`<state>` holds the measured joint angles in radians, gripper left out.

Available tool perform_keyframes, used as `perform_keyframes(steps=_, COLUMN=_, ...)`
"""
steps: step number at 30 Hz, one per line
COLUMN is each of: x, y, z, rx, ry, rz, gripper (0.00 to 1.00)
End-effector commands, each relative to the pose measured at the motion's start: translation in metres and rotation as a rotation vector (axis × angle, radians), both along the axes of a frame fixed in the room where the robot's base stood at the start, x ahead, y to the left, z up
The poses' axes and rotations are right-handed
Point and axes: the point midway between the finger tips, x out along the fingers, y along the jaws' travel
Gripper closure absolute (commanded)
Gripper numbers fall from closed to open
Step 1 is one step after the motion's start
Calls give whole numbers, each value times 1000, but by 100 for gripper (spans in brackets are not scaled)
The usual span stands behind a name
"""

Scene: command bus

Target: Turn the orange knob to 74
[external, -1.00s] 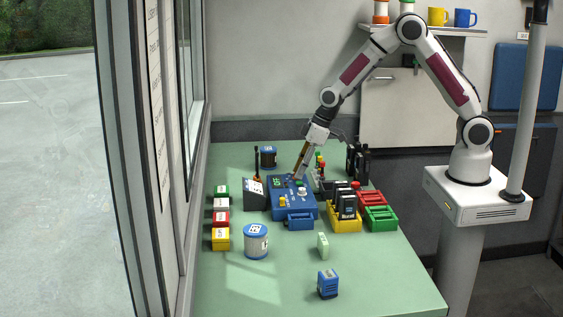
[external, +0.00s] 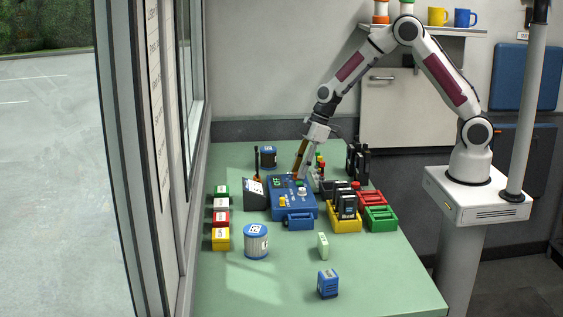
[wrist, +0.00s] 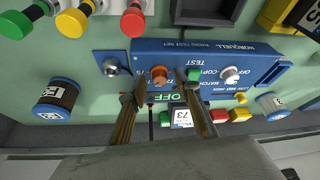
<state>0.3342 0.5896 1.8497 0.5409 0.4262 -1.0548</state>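The orange knob (wrist: 158,75) is on the face of the blue test set (external: 292,213), whose face also shows in the wrist view (wrist: 215,58). My gripper (wrist: 158,86) has its two fingers apart, one on each side of the knob in the picture, with visible gaps. I cannot tell its height above the knob. A green "OFF" readout (wrist: 164,97) shows between the fingers. A white label or screen (wrist: 182,117) there seems to read 73. In the external view my gripper (external: 298,175) is at the back of the box; the knob is hard to make out.
A yellow bin (external: 345,226) and a green bin (external: 381,220) are right of the box.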

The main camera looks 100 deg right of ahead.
Motion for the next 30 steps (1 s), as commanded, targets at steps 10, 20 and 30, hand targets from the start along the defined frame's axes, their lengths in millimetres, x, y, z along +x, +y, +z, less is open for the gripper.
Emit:
perform_keyframes(steps=10, x=-1, y=-3, z=8, rx=-2, ry=-4, rz=116, gripper=68)
perform_keyframes(steps=20, x=-17, y=-9, z=46, rx=-1, ry=-3, rz=112, gripper=68)
perform_keyframes(steps=30, x=-29, y=-11, z=72, rx=21, ry=11, rz=69, gripper=68)
